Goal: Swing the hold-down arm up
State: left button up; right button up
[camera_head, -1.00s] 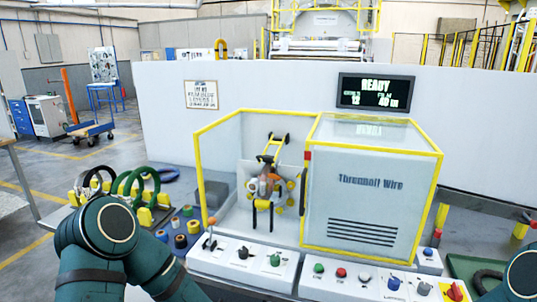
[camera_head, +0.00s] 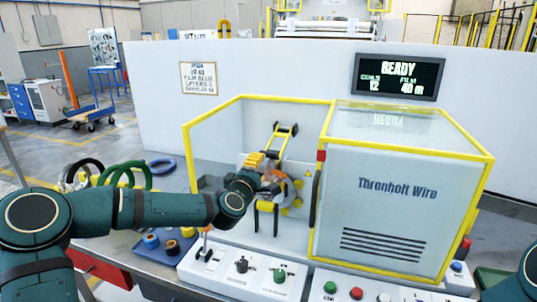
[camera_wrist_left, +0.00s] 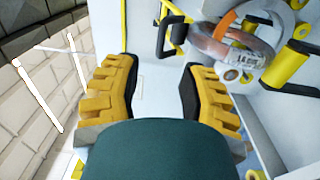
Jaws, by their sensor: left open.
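The hold-down arm (camera_head: 282,142), black with a yellow bar and pads, stands tilted in the wrapping machine's open bay. In the left wrist view a black and yellow arm part (camera_wrist_left: 172,34) shows beyond the fingertips. My left gripper (camera_head: 256,160) has reached into the bay beside the hold-down arm; its wrist hides part of the mechanism. In the left wrist view the yellow fingers (camera_wrist_left: 159,72) are spread with nothing between them. A copper-coloured coil with a white label (camera_wrist_left: 236,48) sits right of the fingers, among yellow rollers (camera_wrist_left: 287,68). My right gripper is out of view.
The yellow-framed guard edge (camera_head: 190,155) lies left of the bay, and the closed cabinet (camera_head: 395,205) stands right. A control panel with a lever and knobs (camera_head: 243,264) runs along the front. Coils (camera_head: 137,176) stand on the left. The display (camera_head: 399,76) reads READY.

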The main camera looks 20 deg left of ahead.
aim_at(268, 154)
pick_arm(q)
jog(key=w, duration=1)
jog(key=shift+d+r, duration=0.1)
jog(key=shift+d, duration=0.1)
jog(key=shift+s, duration=0.1)
grip_shut()
